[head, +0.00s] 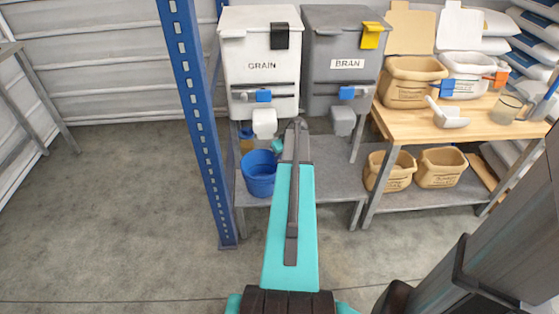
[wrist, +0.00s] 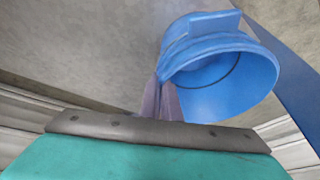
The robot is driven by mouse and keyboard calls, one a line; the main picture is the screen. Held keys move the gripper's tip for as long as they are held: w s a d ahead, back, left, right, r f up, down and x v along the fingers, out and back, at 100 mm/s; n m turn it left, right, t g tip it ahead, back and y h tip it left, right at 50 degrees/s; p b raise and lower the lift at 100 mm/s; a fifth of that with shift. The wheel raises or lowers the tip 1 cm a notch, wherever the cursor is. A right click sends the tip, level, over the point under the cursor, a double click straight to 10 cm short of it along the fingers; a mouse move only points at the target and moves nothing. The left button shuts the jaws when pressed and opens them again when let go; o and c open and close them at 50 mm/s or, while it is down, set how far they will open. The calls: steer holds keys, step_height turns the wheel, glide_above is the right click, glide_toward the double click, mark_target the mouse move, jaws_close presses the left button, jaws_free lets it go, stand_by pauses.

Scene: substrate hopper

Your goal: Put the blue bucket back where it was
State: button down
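The blue bucket (head: 258,176) is in front of the low grey shelf, below the grain hopper and just left of my arm. In the wrist view the blue bucket (wrist: 225,65) fills the upper right, its open mouth partly facing the camera. My gripper (wrist: 160,98) has its two narrow fingers close together at the bucket's rim, and they appear shut on it. I cannot tell whether the bucket's base touches the shelf.
The grain hopper (head: 261,55) and bran hopper (head: 345,60) stand above the grey shelf (head: 325,180). A blue post (head: 199,120) rises left of the bucket. A wooden table (head: 400,125) with tan bins stands right. The floor at left is clear.

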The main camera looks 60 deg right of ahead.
steer(key=shift+s+d, duration=0.2)
steer(key=shift+s, duration=0.25)
steer(key=shift+d+f, duration=0.1)
steer(key=shift+f, duration=0.15)
steer(key=c, duration=2)
jaws_free()
steer(key=shift+s, duration=0.1)
steer(key=shift+r, duration=0.15)
steer(key=p+v, duration=0.1)
steer(key=v, duration=1.1)
steer(key=shift+s, duration=0.1)
